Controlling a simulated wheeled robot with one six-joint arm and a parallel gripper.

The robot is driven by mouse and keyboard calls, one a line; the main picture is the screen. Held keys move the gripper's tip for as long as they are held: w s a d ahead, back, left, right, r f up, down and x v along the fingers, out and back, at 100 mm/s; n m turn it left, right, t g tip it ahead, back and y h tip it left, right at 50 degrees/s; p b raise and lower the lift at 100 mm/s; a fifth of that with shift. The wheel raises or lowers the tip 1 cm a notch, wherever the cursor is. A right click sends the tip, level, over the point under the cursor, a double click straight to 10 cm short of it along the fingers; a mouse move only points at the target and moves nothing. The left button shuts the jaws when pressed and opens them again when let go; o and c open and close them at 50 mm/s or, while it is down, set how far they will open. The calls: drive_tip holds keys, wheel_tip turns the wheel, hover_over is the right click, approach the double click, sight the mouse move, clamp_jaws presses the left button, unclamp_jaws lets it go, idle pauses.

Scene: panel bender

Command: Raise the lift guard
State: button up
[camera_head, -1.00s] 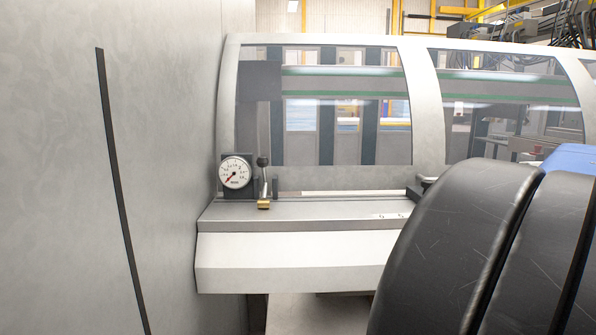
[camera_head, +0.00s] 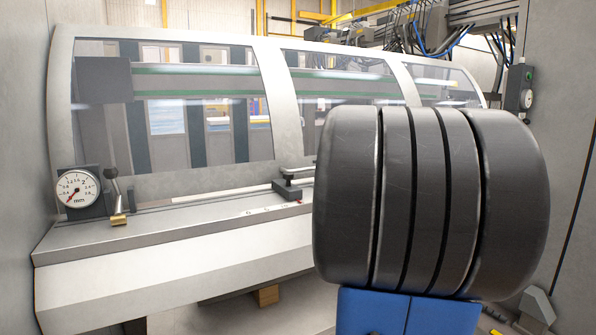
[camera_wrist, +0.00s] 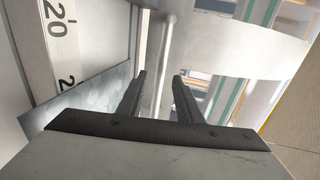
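The lift guard (camera_head: 277,105) is a pale curved frame with several clear windows. It stands lowered along the back of the machine bed in the head view. Part of its pale frame shows in the wrist view (camera_wrist: 245,48). A slim metal bar (camera_wrist: 160,60) in the wrist view runs lengthwise through the gap between my gripper's fingers (camera_wrist: 159,76). The fingers are apart. I cannot tell whether the bar is between them or just beyond. In the head view my gripper is hidden behind my dark arm links.
A round dial gauge (camera_head: 77,190) and a small lever (camera_head: 115,195) stand at the bed's left end. A dark clamp-like block (camera_head: 287,189) sits on the bed (camera_head: 170,232). A numbered scale (camera_wrist: 57,30) is close by in the wrist view. Grey walls flank both sides.

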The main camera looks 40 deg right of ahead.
sight(311, 169)
drive_tip(key=shift+x, duration=2.95)
clamp_jaws()
